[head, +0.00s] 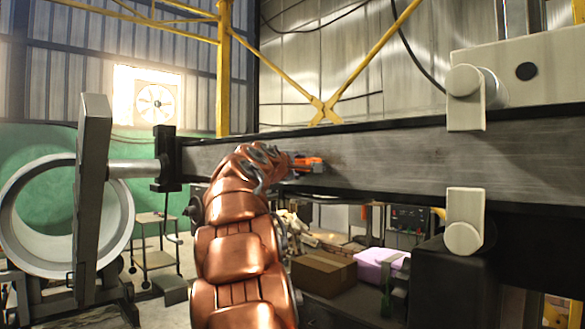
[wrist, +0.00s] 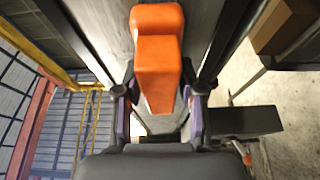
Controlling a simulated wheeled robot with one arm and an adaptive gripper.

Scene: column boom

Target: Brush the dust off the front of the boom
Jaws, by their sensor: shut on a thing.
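The boom (head: 400,163) is a long grey beam running across the head view, with a streaked front face. I cannot clearly tell dust from the metal's own streaks. My gripper (head: 283,165) is in front of the boom's left-middle part, shut on an orange brush (head: 308,163). In the wrist view, the brush (wrist: 158,55) is held between the two fingers of my gripper (wrist: 159,100), with the boom's face (wrist: 108,30) behind it. The bristles are hidden, so I cannot tell whether they touch the boom.
Pale roller brackets (head: 466,218) clasp the boom at right. A large grey pipe (head: 30,215) stands at left. Below the boom are a cardboard box (head: 322,272), a pink box (head: 372,262) and a small trolley (head: 155,245). Yellow bracing (head: 224,70) stands behind.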

